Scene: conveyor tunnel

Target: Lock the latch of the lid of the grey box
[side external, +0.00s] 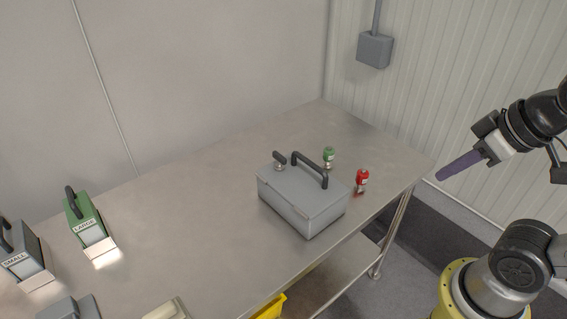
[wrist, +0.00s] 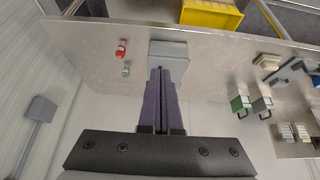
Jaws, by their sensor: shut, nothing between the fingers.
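The grey box (side external: 303,206) stands on the metal table, with its lid (side external: 292,183) lying closed on top. The lid carries a dark arched handle (side external: 311,168). A small latch (side external: 280,158) with a dark lever on a round post stands near the lid's back left corner. In the wrist view the grey box (wrist: 168,50) lies just beyond my fingertips, which hide part of it; the latch cannot be made out there. My gripper (side external: 439,177), with long purple fingers, is shut and empty. It hangs in the air right of the table's right edge, clear of the box.
A green bottle (side external: 329,157) and a red bottle (side external: 362,181) stand close to the box's right side. Green (side external: 88,222) and grey (side external: 24,255) handled blocks stand at the far left. A yellow bin (side external: 268,307) is low at the front. The table between is clear.

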